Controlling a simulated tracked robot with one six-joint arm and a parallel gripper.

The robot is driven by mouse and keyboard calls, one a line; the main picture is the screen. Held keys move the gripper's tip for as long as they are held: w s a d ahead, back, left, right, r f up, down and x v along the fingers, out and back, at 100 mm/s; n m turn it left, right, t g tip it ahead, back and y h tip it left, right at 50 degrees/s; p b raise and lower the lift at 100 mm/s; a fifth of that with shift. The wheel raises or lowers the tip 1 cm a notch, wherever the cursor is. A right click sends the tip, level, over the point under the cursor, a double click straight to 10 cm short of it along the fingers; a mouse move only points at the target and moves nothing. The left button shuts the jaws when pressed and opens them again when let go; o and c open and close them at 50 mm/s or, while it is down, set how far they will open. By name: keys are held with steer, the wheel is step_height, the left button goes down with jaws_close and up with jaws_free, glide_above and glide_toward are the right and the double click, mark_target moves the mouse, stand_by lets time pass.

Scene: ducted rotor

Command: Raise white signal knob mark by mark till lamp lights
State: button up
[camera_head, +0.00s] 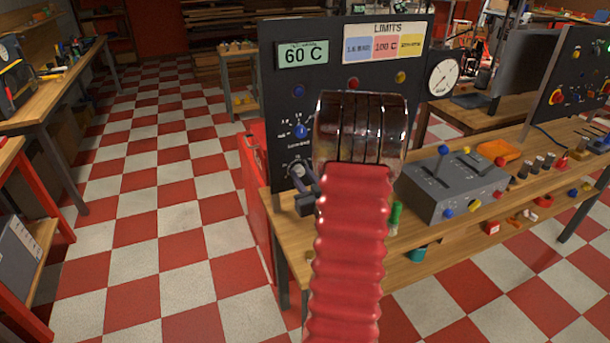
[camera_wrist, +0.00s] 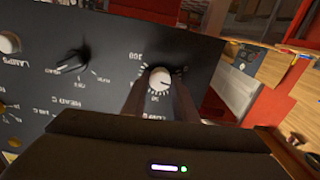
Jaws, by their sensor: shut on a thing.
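The white knob (camera_wrist: 159,78) has a ring of marks around it on the dark panel (camera_wrist: 205,62). In the wrist view, the picture is upside down and the fingers of my gripper (camera_wrist: 160,95) stand on either side of the knob, shut on it. In the head view, the white knob (camera_head: 297,169) is low on the panel's left side, with my gripper (camera_head: 303,183) at it. My red ribbed arm hides part of the panel. Red (camera_head: 353,83), yellow (camera_head: 400,77) and blue (camera_head: 299,90) round parts show on the panel; I cannot tell whether any is lit.
A blue knob (camera_head: 301,131) is just above the white one. A grey lever box (camera_head: 450,190) stands on the wooden bench. Checkered floor is open at left.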

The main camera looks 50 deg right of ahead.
steer(key=shift+d+m, duration=0.1)
steer(key=shift+m, duration=1)
steer(key=o, duration=1.1)
steer(key=shift+c, duration=0.2)
